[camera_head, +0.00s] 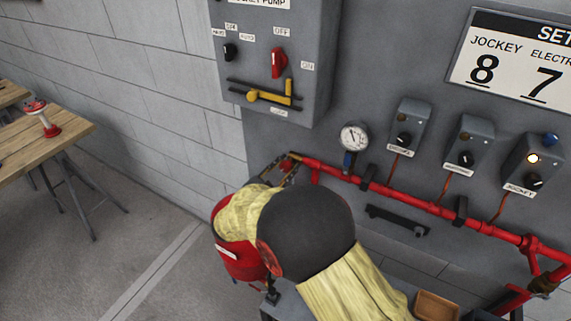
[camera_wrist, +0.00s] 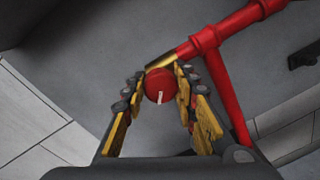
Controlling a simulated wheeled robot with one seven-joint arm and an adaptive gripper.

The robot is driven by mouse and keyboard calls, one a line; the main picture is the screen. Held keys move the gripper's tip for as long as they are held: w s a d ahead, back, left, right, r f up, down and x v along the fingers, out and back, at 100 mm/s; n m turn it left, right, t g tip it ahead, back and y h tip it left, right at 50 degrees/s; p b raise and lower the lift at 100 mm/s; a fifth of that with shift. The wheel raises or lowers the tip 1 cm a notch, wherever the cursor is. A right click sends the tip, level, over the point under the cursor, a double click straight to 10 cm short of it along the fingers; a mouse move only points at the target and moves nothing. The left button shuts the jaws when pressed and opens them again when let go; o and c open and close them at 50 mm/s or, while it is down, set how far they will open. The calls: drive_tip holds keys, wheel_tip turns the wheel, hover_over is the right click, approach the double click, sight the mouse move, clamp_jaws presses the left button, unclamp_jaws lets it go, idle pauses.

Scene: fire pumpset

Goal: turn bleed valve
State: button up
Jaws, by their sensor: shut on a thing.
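The bleed valve's red round handle (camera_wrist: 158,86) with a small white mark shows in the wrist view, at the end of a red pipe (camera_wrist: 208,40) beside a brass-coloured fitting (camera_wrist: 160,61). My gripper (camera_wrist: 163,72), with yellow and black jointed fingers, is shut on the handle, one finger on each side. In the head view, my gripper (camera_head: 281,168) is at the left end of the red pipe (camera_head: 400,196), close to the panel. My arm hides most of the valve there.
A pressure gauge (camera_head: 354,137) stands above the pipe, right of my gripper. A grey control box (camera_head: 265,60) with a red switch hangs above. Several small switch boxes (camera_head: 408,125) line the panel. A wooden table (camera_head: 60,140) stands at left; floor between is clear.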

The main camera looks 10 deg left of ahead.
drive_tip(key=shift+f, duration=0.15)
idle(0.3)
drive_tip(key=o, duration=1.2)
drive_tip(key=v, duration=1.2)
drive_tip(key=shift+d, duration=0.1)
